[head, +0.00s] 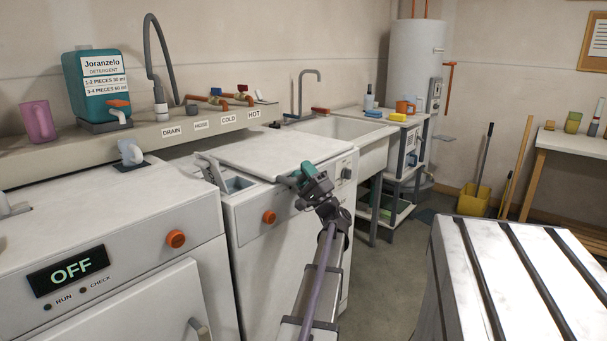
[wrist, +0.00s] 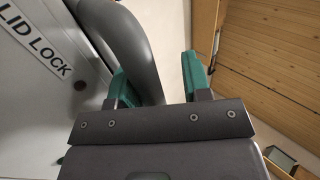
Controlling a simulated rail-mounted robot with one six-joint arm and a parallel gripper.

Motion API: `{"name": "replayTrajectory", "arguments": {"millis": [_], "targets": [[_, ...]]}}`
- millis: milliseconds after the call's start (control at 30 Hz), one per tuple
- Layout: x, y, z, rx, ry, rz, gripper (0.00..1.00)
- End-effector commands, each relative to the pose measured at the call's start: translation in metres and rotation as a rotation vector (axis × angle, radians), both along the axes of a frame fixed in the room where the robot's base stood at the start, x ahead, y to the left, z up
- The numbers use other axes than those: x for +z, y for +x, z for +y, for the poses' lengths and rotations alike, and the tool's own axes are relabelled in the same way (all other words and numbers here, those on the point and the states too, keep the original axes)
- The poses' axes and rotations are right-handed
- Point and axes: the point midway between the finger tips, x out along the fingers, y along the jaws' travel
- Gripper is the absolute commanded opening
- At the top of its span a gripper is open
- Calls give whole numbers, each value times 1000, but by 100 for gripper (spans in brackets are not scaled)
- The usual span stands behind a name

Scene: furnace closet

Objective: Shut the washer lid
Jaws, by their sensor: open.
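The washer (head: 285,250) stands in the middle of the head view, with an orange knob on its front. Its white lid (head: 270,150) lies flat or nearly flat over the top; I cannot tell whether it is fully seated. My gripper (head: 303,178) is at the lid's front right edge. In the wrist view my gripper (wrist: 157,82) has its green fingertips apart. A thick grey curved bar (wrist: 138,45), which looks like a handle, lies beside the left finger, partly within the gap. Contact is unclear. A LID LOCK label (wrist: 35,45) is on a pale panel at left.
A small compartment (head: 237,184) with a raised flap is open at the washer's left top. A machine reading OFF (head: 72,270) stands at left. A sink (head: 345,130) is behind right. A ribbed white surface (head: 520,270) stands at right, with floor between.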

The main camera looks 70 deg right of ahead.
Motion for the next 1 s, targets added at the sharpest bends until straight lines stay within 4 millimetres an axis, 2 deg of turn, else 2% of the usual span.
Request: {"name": "replayTrajectory", "arguments": {"millis": [167,400,500,667,1000], "targets": [[-13,-8,4,-2,0,1,44],[-56,-49,22,-3,-1,0,44],[-68,-63,28,-4,0,0,44],[-74,-74,33,-1,0,0,44],[-72,-75,33,-1,0,0,44]]}}
